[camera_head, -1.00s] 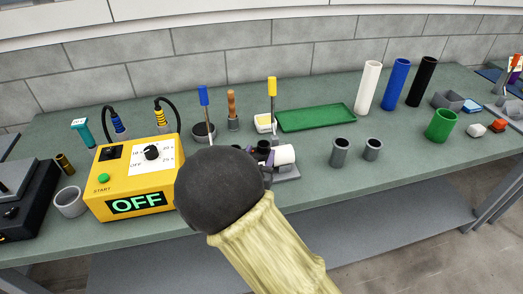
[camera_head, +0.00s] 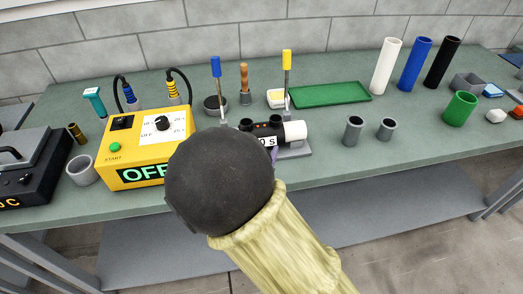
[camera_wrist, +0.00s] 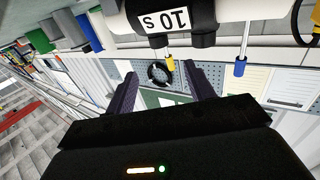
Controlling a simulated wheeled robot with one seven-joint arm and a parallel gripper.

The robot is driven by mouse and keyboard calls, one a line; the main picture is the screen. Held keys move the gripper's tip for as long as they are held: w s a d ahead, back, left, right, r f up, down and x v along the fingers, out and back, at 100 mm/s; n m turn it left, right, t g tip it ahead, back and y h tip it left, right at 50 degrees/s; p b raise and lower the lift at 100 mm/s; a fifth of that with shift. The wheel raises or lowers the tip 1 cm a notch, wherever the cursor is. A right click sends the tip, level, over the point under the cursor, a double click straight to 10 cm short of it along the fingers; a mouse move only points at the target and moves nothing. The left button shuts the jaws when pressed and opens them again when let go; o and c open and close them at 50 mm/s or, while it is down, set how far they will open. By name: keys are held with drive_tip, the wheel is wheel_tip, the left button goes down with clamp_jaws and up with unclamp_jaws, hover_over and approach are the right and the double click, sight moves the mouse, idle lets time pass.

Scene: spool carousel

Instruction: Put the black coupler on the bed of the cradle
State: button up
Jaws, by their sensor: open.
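The black coupler (camera_head: 262,129) lies at the cradle (camera_head: 296,151), a grey base with blue-handled and yellow-handled uprights behind. A white pipe piece (camera_head: 294,131) sticks out at its right end. My arm hides its left end and much of the cradle, so I cannot see its contact with the bed. In the wrist view, the coupler (camera_wrist: 200,14) crosses the top with its "10 S" label showing and a white piece beside it. My gripper (camera_wrist: 164,80) is open, its dark purple fingers apart and empty, clear of the coupler. One finger shows below the label in the head view.
A yellow control box (camera_head: 140,150) stands to the left. A green tray (camera_head: 330,94) lies behind the cradle. Two grey cups (camera_head: 353,131) stand to its right. White, blue and black tubes (camera_head: 441,62) stand at the back right. The bench's front right is clear.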

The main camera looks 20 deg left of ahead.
drive_tip(key=shift+w+d, duration=0.1)
idle(0.3)
drive_tip(key=w+d+g, duration=0.1)
drive_tip(key=d, duration=0.1)
drive_tip(key=w+d+f+g, duration=0.1)
drive_tip(key=w, duration=0.1)
drive_tip(key=w+d+f+g, duration=0.1)
drive_tip(key=w+d, duration=0.1)
drive_tip(key=shift+d+f+m+g, duration=0.1)
drive_tip(key=shift+d+m+g, duration=0.2)
drive_tip(key=d+g, duration=0.1)
drive_tip(key=d, duration=0.2)
drive_tip(key=d+f+g, duration=0.1)
drive_tip(key=d+g, duration=0.1)
drive_tip(key=d, duration=0.1)
drive_tip(key=d+g, duration=0.1)
drive_tip(key=d, duration=0.2)
drive_tip(key=shift+w+f+y, duration=0.35)
drive_tip(key=shift+y, duration=0.05)
drive_tip(key=s+d+g, duration=0.4)
drive_tip(key=s+d, duration=0.3)
drive_tip(key=d, duration=0.2)
drive_tip(key=s+d+g+h, duration=0.1)
drive_tip(key=s+d+g, duration=0.2)
drive_tip(key=s+d, duration=0.4)
drive_tip(key=d, duration=0.2)
drive_tip(key=shift+d+r+g, duration=0.15)
drive_tip(key=shift+d+g, duration=0.25)
drive_tip(key=shift+s, duration=0.1)
